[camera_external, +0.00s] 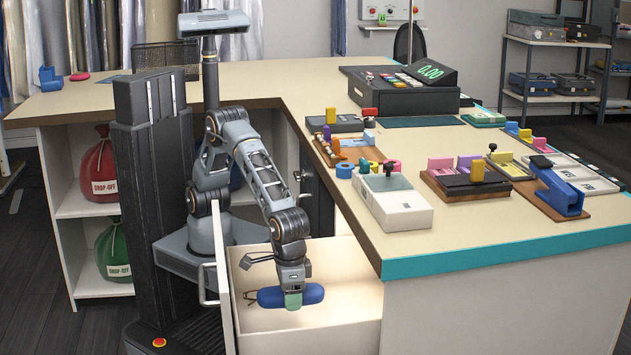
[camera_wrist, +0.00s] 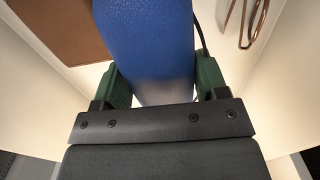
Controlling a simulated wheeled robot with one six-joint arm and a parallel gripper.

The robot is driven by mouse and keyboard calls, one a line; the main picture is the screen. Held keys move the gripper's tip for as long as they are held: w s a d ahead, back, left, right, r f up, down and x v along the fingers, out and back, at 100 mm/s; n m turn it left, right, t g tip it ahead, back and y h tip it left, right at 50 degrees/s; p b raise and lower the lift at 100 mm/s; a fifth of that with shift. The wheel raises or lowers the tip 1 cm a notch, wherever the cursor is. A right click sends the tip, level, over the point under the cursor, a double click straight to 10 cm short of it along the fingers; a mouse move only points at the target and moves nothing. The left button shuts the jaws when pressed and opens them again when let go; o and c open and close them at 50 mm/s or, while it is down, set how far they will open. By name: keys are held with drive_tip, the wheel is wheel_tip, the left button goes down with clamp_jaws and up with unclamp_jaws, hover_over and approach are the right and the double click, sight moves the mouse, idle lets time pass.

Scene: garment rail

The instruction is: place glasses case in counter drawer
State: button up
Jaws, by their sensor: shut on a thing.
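The blue glasses case (camera_external: 309,294) is held crosswise in my gripper (camera_external: 293,300), which points down inside the open counter drawer (camera_external: 345,341). The case also shows in the wrist view (camera_wrist: 150,45), between the two green fingers of my gripper (camera_wrist: 158,85). The fingers are shut on its sides. The case is at or just above the drawer floor; I cannot tell whether it touches. The drawer is pulled out from the counter, with its front panel and handle on the left.
Bent copper-coloured wire (camera_wrist: 248,22) lies in the drawer beside the case. A flat brown item (camera_wrist: 58,28) is at the drawer's other side. The counter top (camera_external: 455,232) overhangs the drawer's right side and carries several stamps, trays and a till (camera_external: 403,92).

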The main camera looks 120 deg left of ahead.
sight(291, 324)
drive_tip(key=shift+f+b, duration=0.7)
drive_tip(key=shift+f, duration=2.35)
drive_tip(key=shift+f, duration=0.15)
drive_tip(key=o, duration=0.9)
drive_tip(key=shift+o, duration=0.2)
